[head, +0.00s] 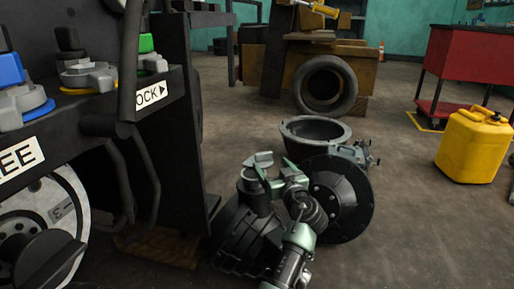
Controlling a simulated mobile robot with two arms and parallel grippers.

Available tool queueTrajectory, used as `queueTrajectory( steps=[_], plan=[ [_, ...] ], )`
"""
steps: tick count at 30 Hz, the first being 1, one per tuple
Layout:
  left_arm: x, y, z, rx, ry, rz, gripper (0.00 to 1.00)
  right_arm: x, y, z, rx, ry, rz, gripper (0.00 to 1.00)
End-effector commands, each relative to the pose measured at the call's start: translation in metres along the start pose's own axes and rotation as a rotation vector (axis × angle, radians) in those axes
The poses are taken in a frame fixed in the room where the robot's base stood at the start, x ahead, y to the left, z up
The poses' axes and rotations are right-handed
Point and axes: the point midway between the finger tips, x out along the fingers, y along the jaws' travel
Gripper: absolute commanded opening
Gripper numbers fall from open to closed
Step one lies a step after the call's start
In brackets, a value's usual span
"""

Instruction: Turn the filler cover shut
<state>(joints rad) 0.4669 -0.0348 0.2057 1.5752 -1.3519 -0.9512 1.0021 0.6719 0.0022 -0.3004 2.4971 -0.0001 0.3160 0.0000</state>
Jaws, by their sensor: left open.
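The filler cover (345,203) is a round dark disc with bolt heads around its middle. It stands tilted on edge, its face toward me, below and in front of a grey round filler opening (315,131). The opening is uncovered, and a hinge-like bracket (357,153) sits between the two at the right. My left gripper (259,172) is open, left of the cover and apart from it. Nothing shows between its fingers. My left arm's links hide the cover's lower left edge. My right gripper is not in view.
A dark forklift frame with blue and green knobs (146,43) stands close on the left. A yellow can (471,147) stands on the floor at the right. A tyre (325,86) leans on wooden blocks behind. A red cart (460,58) stands farther back. Floor right of the cover is clear.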

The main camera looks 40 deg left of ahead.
Motion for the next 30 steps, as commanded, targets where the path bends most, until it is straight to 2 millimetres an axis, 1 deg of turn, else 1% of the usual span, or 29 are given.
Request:
queueTrajectory(
  steps=[2,6,12,15,19,26,27,29,30],
  plan=[
    [0.006,-0.001,0.002,0.0,0.0,-0.006,0.76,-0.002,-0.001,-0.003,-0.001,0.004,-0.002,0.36],
    [0.026,-0.002,0.003,-0.001,0.002,-0.007,0.76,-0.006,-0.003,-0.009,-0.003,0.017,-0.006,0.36],
    [0.058,-0.001,0.003,0.0,0.001,-0.005,0.76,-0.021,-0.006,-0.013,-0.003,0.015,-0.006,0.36],
    [0.069,-0.001,0.002,0.0,0.001,-0.003,0.76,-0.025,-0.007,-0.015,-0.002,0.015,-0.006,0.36],
    [0.076,-0.001,0.001,0.0,0.0,-0.003,0.76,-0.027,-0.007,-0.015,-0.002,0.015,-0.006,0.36],
    [0.077,-0.001,0.0,0.0,-0.001,-0.002,0.76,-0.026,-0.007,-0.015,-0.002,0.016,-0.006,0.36],
    [0.077,-0.001,0.0,0.0,0.0,-0.002,0.74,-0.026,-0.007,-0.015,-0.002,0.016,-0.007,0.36],
    [0.077,-0.001,0.0,0.0,0.0,-0.002,0.57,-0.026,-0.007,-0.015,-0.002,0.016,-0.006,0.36],
    [0.077,-0.001,0.0,0.0,0.0,-0.002,0.46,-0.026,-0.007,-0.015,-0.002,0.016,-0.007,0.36]
  ],
)
